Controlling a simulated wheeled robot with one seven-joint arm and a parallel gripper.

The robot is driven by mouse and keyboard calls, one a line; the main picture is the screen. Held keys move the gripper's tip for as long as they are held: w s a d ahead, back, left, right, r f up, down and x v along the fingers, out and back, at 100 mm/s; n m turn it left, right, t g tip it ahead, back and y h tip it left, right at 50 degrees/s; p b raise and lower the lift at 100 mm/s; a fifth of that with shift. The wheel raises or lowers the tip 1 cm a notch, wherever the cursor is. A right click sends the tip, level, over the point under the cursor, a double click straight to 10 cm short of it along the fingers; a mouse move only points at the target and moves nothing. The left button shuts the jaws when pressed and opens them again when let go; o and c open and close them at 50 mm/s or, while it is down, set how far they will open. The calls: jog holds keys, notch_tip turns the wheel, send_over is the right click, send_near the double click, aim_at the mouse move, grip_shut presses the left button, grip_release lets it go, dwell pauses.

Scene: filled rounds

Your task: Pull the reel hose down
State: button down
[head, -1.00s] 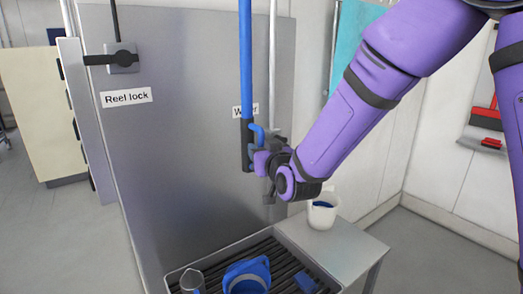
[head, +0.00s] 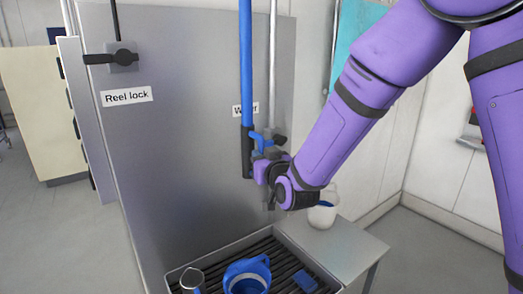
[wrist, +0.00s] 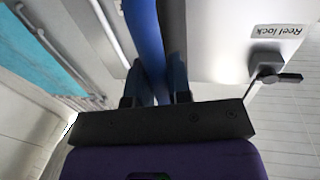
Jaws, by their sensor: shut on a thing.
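The blue reel hose (head: 246,70) hangs straight down in front of the grey panel in the head view. Its lower end has a black grip (head: 247,152) with a blue part beside it. My gripper (head: 259,158) is at this lower end, from the right, and is shut on the hose. In the wrist view the blue hose (wrist: 145,35) runs up from between the two fingers of my gripper (wrist: 158,85). The exact contact is partly hidden by the fingers.
The grey panel (head: 190,180) carries a "Reel lock" label (head: 126,96) below a black lever (head: 112,58). Below stands a sink with a slatted rack, holding a blue jug (head: 246,268) and a metal cup (head: 192,281). A white bucket (head: 322,212) stands at right.

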notch_tip(320, 180, down, 20)
dwell(0.3)
jog(key=c, duration=1.1)
grip_release()
jog(key=v, duration=1)
jog(key=shift+s+d, duration=0.15)
jog(key=shift+s, duration=0.25)
